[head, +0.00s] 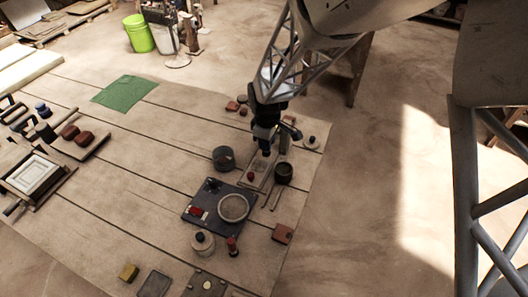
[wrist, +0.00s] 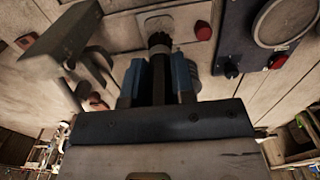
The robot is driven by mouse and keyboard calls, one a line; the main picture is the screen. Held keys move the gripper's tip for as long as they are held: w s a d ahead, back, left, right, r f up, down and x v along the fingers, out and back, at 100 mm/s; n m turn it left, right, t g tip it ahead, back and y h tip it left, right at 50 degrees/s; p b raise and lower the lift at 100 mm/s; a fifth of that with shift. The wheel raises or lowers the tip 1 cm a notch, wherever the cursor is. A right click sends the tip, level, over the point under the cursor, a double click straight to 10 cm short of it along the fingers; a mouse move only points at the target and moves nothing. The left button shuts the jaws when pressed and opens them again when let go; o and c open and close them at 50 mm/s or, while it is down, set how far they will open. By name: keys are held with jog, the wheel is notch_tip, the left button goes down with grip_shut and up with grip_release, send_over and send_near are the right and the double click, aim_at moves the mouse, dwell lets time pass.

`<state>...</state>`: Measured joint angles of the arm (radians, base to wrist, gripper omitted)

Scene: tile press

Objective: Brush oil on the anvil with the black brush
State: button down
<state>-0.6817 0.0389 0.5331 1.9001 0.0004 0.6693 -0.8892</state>
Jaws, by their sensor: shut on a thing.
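My gripper (head: 266,135) is over the far right part of the wooden table. In the wrist view my gripper (wrist: 158,82) is shut on a dark upright handle, which I take for the black brush (wrist: 158,45). The brush's far end overlaps a pale plate (wrist: 178,24) in a shallow wooden frame; I cannot tell whether it touches. The frame (head: 258,170) also shows in the head view, with a red knob (head: 251,176) in it. I cannot tell for certain which part is the anvil. The bristles are not clearly visible.
A dark cup (head: 284,171) stands right of the frame and a grey pot (head: 223,157) left of it. A dark blue board (head: 194,216) with a round dish (head: 233,207) lies nearer. A grey block-headed thing (wrist: 62,45) is close at left in the wrist view.

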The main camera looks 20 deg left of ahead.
jog(key=shift+w+d, duration=0.1)
jog(key=shift+w, duration=0.35)
jog(key=shift+f, duration=0.1)
